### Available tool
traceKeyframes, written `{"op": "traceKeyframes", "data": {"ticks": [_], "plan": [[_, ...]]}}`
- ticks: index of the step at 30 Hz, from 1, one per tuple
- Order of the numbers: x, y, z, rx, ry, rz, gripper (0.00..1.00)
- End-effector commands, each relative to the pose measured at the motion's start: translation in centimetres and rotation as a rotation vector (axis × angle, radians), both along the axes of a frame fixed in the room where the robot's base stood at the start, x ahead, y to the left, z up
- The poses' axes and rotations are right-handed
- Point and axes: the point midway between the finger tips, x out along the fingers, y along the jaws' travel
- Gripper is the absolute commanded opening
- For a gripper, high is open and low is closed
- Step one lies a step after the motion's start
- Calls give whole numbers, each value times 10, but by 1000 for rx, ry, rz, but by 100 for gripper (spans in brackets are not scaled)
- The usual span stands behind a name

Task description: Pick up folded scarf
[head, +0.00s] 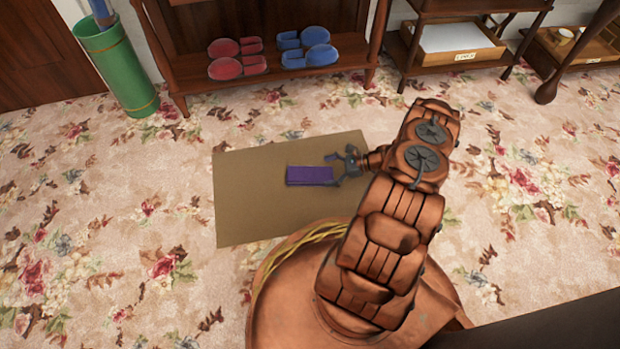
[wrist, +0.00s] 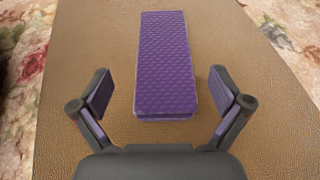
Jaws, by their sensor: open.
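The folded scarf (head: 309,175) is a purple rectangle lying flat on a brown mat (head: 245,215) on the floor. In the wrist view the scarf (wrist: 165,65) runs lengthwise away from me, with a textured top and a layered near end. My gripper (head: 335,171) is at the scarf's right end in the head view. In the wrist view my gripper (wrist: 165,98) is open, one finger on each side of the scarf's near end. Gaps of mat show between each finger and the scarf. Nothing is held.
A wooden rack (head: 180,72) behind the mat holds red slippers (head: 236,58) and blue slippers (head: 307,48). A green bin (head: 118,70) stands at the back left. A shelf with a wooden tray (head: 455,48) stands at the back right. Floral carpet (head: 110,215) left of the mat is clear.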

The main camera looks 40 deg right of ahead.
Motion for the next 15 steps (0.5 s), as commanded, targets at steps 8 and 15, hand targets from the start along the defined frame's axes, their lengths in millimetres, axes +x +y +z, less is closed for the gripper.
{"op": "traceKeyframes", "data": {"ticks": [8,15], "plan": [[12,13,-14,-3,1,1,100],[26,30,-22,0,0,1,100]]}}
